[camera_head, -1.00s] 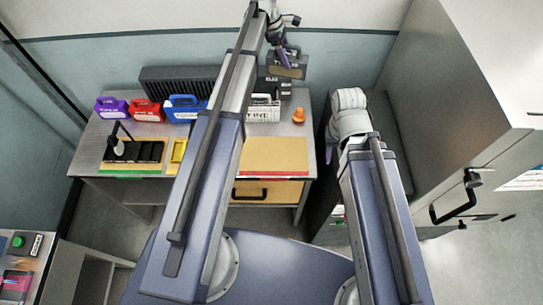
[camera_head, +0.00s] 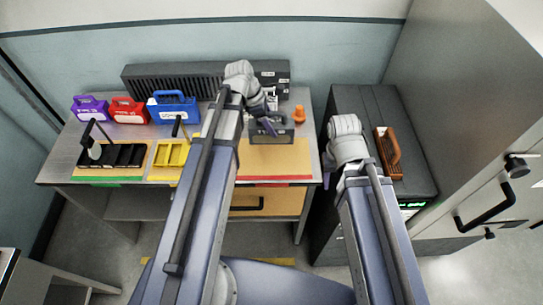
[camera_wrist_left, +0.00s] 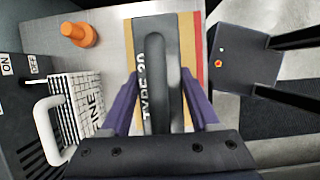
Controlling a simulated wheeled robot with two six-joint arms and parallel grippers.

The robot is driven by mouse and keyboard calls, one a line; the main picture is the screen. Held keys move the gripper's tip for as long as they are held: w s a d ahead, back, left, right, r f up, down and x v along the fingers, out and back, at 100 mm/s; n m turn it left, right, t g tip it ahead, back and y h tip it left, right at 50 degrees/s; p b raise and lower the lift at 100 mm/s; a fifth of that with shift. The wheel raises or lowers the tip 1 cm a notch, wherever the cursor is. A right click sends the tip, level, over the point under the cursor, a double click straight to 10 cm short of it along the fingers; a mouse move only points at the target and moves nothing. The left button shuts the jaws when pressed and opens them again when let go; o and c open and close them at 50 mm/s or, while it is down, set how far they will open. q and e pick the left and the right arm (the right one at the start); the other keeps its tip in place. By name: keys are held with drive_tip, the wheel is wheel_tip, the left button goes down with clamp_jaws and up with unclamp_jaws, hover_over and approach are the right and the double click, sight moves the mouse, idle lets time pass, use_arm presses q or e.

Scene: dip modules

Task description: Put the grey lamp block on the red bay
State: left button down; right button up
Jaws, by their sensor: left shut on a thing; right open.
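My left gripper (camera_head: 264,116) is shut on a dark grey block (camera_head: 271,133) and holds it over the back part of the red bay. The red bay is a tan board (camera_head: 262,164) with a red front strip. The left wrist view (camera_wrist_left: 162,98) shows both purple fingers on either side of the block (camera_wrist_left: 158,60), whose lettering begins "TYPE 20". A strip of tan and red shows beyond the block's right side there. I cannot tell whether the block touches the board. My right gripper (camera_head: 347,150) is beside the bench, its fingers mostly hidden by its wrist.
A black tray (camera_head: 122,155) and a yellow tray (camera_head: 172,154) stand on the boards to the left. Purple, red and blue cases (camera_head: 173,110) are behind. An orange cone (camera_head: 298,114) and a white FINE case (camera_wrist_left: 82,105) stand near the block. A dark cabinet (camera_head: 415,165) is right.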

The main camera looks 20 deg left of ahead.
use_arm(q)
drive_tip(key=shift+f+b, duration=3.05)
drive_tip(key=shift+f, duration=0.1)
wheel_tip(320, 180, down, 4)
drive_tip(key=b, duration=0.4)
drive_tip(key=shift+r, duration=0.2)
drive_tip(key=shift+f, duration=0.15)
drive_tip(key=shift+c, duration=0.6)
unclamp_jaws()
